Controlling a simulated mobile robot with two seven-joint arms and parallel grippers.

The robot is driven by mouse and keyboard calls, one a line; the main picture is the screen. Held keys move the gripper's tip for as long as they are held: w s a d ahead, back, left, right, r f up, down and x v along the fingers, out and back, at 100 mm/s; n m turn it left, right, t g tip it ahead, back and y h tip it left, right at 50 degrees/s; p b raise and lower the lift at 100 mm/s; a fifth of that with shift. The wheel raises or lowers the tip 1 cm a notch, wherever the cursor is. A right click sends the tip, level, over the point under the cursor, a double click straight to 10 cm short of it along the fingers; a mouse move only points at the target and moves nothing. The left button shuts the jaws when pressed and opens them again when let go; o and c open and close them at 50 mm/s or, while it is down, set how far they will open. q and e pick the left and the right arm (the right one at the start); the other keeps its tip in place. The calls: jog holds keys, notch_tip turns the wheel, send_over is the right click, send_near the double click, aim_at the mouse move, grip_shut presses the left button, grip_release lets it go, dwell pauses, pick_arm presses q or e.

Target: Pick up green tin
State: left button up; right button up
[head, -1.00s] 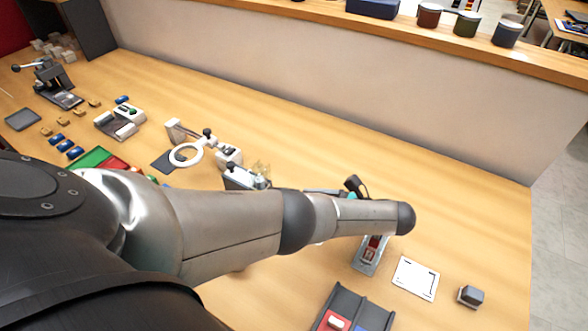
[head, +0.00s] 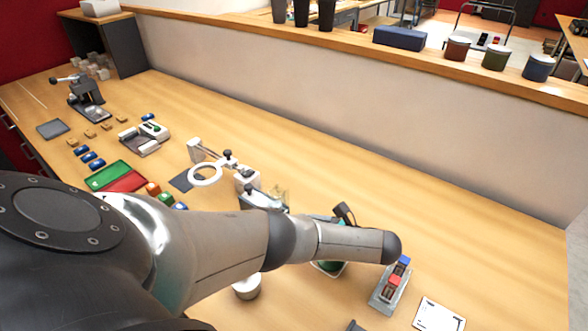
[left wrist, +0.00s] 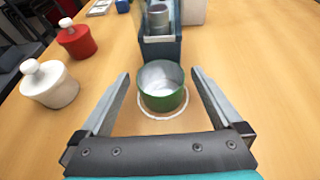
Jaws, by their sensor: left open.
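In the left wrist view a green tin (left wrist: 163,98) stands upright on the wooden table, open at the top, with a bare metal inside. A white ring marking shows on the table around its base. My left gripper (left wrist: 160,74) is open, with one finger on each side of the tin. Gaps show between the fingers and the tin. In the head view my left arm crosses the table and hides most of this area, and I cannot make out the gripper there. My right gripper is not in view.
A red lidded canister (left wrist: 76,39) and a white one (left wrist: 49,84) stand left of the tin. A dark box (left wrist: 160,47) with a grey cylinder stands just beyond it. The ring magnifier (head: 205,174) stands past my arm. Table to the tin's right is clear.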

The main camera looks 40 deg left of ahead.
pick_arm(q)
grip_shut()
dwell(0.8)
jog(key=shift+r, duration=0.1)
